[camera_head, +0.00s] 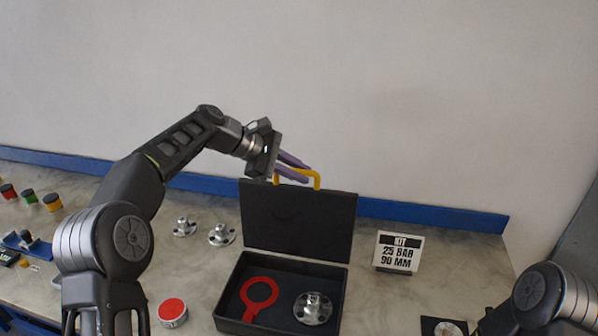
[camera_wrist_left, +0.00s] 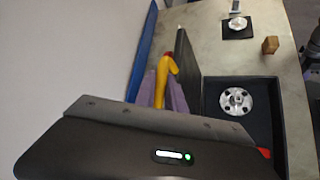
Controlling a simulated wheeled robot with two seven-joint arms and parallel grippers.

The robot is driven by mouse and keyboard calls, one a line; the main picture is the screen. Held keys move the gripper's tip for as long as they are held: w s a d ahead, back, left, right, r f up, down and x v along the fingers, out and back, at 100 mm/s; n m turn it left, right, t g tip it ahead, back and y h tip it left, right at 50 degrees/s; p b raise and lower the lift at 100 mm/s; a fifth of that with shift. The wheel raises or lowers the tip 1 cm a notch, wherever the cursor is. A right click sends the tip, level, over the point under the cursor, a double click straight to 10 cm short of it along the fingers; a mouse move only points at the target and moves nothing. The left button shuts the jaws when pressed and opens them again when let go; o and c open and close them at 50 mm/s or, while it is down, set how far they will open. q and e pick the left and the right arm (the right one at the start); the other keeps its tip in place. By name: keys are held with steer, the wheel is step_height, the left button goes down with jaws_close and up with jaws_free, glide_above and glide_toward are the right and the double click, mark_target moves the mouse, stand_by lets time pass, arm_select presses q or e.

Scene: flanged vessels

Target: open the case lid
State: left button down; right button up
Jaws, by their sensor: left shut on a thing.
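The dark case (camera_head: 282,299) stands on the bench with its lid (camera_head: 298,222) raised to roughly upright. A yellow handle (camera_head: 317,181) sits on the lid's top edge. My left gripper (camera_head: 293,168), with purple fingers, is shut on this handle. The left wrist view shows the yellow handle (camera_wrist_left: 171,65) between the purple fingers and the lid (camera_wrist_left: 187,65) edge-on beside them. Inside the case lie a red ring-shaped tool (camera_head: 259,295) and a silver flanged part (camera_head: 313,308). My right arm shows at the lower right, but its gripper is not seen.
A sign (camera_head: 398,251) reading "KIT 25 BAR 90 MM" stands right of the case. Two flanged parts (camera_head: 221,234) stand to its left. A red-topped round tin (camera_head: 172,312) is near the front. A blue strip (camera_head: 432,214) runs along the wall behind the lid.

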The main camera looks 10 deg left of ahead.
arm_select(q)
steer(key=c, duration=1.4)
jaws_free()
steer(key=shift+s+a, duration=0.1)
steer(key=b+v, duration=0.1)
steer(key=v, duration=0.6)
steer(key=shift+a+r, duration=0.25)
steer(key=shift+r, duration=0.05)
